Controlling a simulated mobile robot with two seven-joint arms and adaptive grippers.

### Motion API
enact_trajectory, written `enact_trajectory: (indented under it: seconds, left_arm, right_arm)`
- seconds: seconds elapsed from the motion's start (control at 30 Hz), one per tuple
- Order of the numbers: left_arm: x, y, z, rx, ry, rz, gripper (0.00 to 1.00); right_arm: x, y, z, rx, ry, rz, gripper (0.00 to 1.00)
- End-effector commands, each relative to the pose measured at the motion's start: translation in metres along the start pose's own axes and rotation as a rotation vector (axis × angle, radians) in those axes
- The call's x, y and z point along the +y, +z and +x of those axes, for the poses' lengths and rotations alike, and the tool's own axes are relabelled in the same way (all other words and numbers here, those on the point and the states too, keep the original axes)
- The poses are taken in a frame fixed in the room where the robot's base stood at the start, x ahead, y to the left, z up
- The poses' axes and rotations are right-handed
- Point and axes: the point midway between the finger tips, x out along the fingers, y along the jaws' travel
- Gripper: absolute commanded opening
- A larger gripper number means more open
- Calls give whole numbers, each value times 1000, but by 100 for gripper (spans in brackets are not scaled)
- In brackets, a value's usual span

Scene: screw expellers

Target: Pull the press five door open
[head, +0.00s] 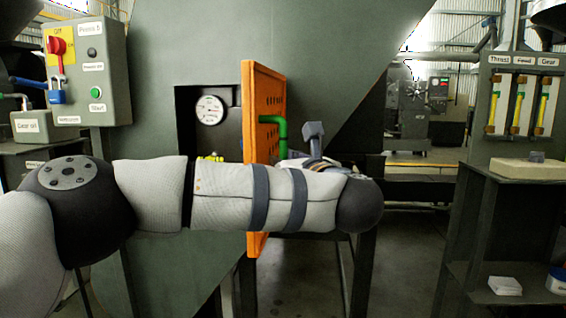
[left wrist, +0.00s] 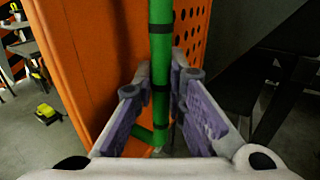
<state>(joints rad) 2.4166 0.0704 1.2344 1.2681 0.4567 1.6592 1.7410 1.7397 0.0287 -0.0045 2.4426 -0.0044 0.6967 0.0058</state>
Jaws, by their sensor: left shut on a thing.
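The orange press door (head: 264,90) stands swung out from the dark opening in the green press body, seen nearly edge-on in the head view. Its perforated face and green bar handle (head: 281,136) are toward the right. In the left wrist view the green handle (left wrist: 161,45) runs between the fingers of my left gripper (left wrist: 160,80), which is shut on it, beside the orange door (left wrist: 92,55). In the head view my left forearm crosses in front of the door's lower part and hides most of the gripper. My right gripper is not in view.
A gauge (head: 209,110) shows inside the opening. A control box (head: 88,70) with a red switch and a blue padlock stands at left. At right are a dark stand (head: 513,178) and a panel with yellow tools. Floor between door and stand looks clear.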

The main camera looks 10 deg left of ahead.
Motion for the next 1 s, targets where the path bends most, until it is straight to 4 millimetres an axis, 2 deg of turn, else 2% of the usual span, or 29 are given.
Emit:
enact_trajectory:
  seconds: [0.13,0.17,0.2,0.27,0.57,0.67,0.9,1.0]
  left_arm:
    - [1,1,1,-3,2,0,0]
    - [1,1,1,-3,2,0,14]
    - [1,2,1,-3,2,0,23]
    - [1,1,1,-2,2,-1,33]
    - [0,1,-2,-1,0,0,33]
    - [-1,1,-15,-1,-3,1,33]
    - [-1,0,-80,-1,-4,1,33]
    - [0,2,-101,-4,-2,-1,33]
  right_arm:
    - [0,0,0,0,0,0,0]
    - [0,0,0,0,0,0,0]
    - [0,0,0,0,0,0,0]
    - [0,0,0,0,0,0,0]
    - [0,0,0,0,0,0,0]
    - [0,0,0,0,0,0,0]
    - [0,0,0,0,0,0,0]
    - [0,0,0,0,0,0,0]
